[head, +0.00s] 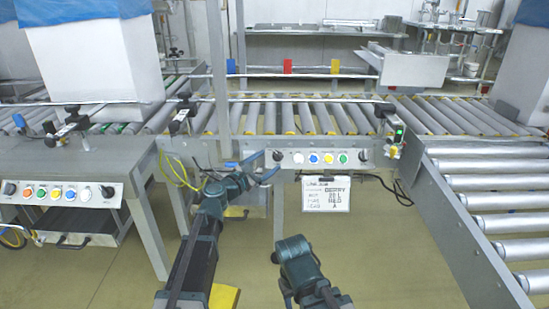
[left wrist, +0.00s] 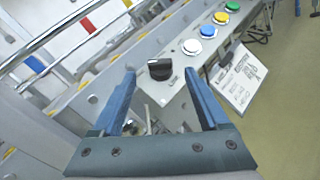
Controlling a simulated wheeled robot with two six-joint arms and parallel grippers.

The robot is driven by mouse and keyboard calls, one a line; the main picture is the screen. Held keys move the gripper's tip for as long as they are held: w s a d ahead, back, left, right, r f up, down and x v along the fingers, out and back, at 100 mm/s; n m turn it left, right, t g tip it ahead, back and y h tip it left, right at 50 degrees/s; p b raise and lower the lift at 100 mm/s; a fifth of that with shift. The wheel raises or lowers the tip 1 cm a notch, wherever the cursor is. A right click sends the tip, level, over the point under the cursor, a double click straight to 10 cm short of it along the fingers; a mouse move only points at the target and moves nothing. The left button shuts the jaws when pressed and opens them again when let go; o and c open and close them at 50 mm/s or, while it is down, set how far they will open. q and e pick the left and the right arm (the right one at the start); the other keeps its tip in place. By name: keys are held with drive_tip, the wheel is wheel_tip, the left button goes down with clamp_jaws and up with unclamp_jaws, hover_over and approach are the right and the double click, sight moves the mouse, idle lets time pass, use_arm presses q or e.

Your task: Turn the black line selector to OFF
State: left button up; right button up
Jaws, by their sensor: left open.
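A black selector knob (head: 278,156) sits at the left end of the grey control panel (head: 303,161) on the middle conveyor's front. In the left wrist view the same knob (left wrist: 160,69) shows between and beyond the finger ends. My left gripper (head: 267,164) is open and empty, with its two blue fingers on either side of the line to the knob. It shows in the left wrist view too (left wrist: 160,74). I see no clear contact. The label beside the knob is too small to read. My right gripper is not in view; only part of my right arm shows.
White, blue, yellow and green buttons (head: 328,158) run along the panel, with another black knob (head: 363,155) at its right end. A white sign (head: 326,194) hangs below. A second control panel (head: 65,193) is on the left conveyor. A roller conveyor (head: 490,185) stands at right.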

sight(276, 155)
use_arm(q)
drive_tip(key=shift+x, duration=2.2)
clamp_jaws()
